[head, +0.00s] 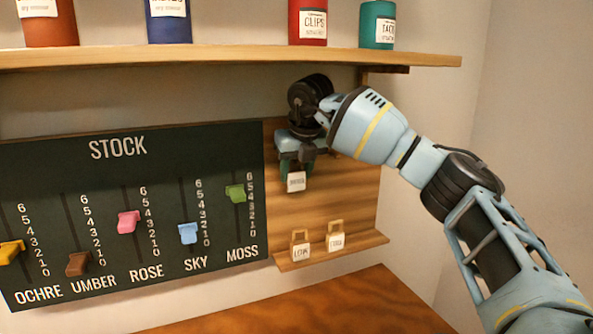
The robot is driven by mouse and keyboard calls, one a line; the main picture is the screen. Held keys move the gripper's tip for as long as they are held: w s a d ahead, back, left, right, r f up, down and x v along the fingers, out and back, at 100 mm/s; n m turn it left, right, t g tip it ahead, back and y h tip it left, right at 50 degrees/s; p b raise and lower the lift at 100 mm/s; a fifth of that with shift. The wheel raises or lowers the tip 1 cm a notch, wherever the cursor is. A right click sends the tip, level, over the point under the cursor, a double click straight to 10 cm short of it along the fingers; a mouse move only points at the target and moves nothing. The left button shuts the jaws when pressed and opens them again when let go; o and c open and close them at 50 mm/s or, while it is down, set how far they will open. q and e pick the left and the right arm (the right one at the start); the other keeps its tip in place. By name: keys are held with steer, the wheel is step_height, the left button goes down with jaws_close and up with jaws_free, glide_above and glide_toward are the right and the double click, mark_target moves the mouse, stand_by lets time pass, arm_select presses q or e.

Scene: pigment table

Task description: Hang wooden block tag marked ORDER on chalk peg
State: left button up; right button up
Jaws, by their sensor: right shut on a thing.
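My right gripper (296,168) points down in front of the wooden panel right of the STOCK board. It is shut on a small tag (296,182) with a white label. The word on this label is too small to read for sure. The wooden panel (345,195) is bare below the gripper. I cannot make out the chalk peg or its label; my gripper and wrist cover the panel's upper part. I cannot tell whether the held tag touches anything behind it. My left gripper is not in view.
Two wooden block tags with loops, a left one (300,250) and a right one (336,240), stand on the panel's ledge (350,244). The STOCK board (120,185) with coloured sliders is on the left. A shelf (200,50) with several tins overhangs above. A wooden surface (330,305) lies below.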

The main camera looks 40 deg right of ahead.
steer(key=o, duration=1.1)
steer(key=shift+r, duration=0.1)
steer(key=shift+s+r, duration=0.15)
steer(key=shift+r, duration=0.1)
steer(key=shift+s+a+r, duration=0.1)
steer(key=shift+s+r, duration=0.05)
steer(key=shift+s, duration=0.1)
steer(key=s+a, duration=0.3)
steer(key=s, duration=0.8)
steer(key=shift+a, duration=0.3)
